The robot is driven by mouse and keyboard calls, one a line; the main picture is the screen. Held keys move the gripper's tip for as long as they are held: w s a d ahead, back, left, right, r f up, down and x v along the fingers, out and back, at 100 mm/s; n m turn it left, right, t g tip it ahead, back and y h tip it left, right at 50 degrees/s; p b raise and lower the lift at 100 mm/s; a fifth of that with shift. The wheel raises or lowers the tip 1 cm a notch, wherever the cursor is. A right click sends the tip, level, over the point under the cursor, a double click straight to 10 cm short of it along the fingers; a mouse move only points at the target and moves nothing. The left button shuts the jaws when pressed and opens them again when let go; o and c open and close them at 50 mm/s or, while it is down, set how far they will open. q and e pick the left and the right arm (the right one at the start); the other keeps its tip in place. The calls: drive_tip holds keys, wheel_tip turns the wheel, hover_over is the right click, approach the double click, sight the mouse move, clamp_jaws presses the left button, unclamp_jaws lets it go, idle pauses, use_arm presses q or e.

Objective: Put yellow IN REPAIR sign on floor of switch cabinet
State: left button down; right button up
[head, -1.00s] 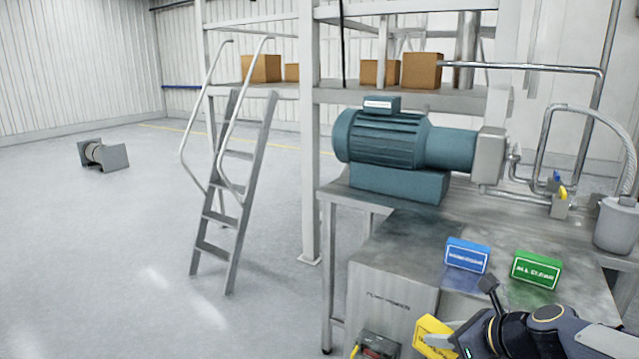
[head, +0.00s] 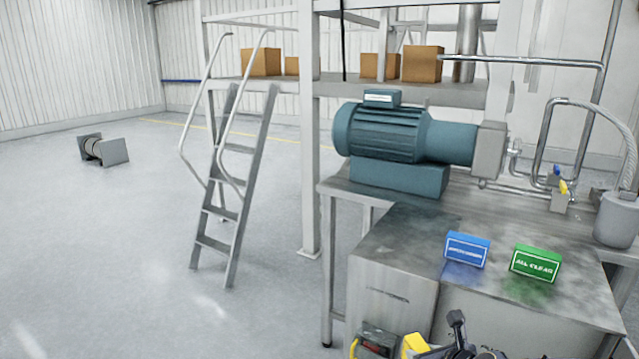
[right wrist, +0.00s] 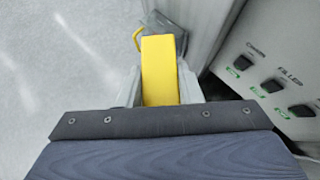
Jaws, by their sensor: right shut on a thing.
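The yellow sign (head: 414,345) shows at the bottom edge of the head view, partly cut off. My right gripper (head: 428,352) is shut on it, in front of the steel cabinet below the table top. In the right wrist view the yellow sign (right wrist: 159,70) stands between the two fingers of my right gripper (right wrist: 160,88), its edge toward the camera. I cannot read its lettering now. The cabinet front with switches (right wrist: 275,85) is to the right of the sign in the wrist view. The cabinet floor is not clearly visible. My left gripper is not in view.
A blue sign (head: 466,249) and a green ALL CLEAR sign (head: 535,263) stand on the steel table top (head: 400,245). A teal motor (head: 385,135) sits behind them. A dark box (head: 376,341) with a yellow part is left of the gripper. Open floor lies left, beyond the ladder (head: 235,190).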

drive_tip(key=shift+a+f, duration=0.2)
drive_tip(key=shift+f, duration=0.25)
drive_tip(key=s+a+f+m+h, duration=0.1)
drive_tip(key=s+f+m+h, duration=0.2)
drive_tip(key=s+f, duration=0.3)
wheel_tip(320, 180, down, 4)
drive_tip(key=shift+s+f, duration=0.25)
drive_tip(key=shift+s, duration=0.1)
drive_tip(key=shift+a, duration=0.1)
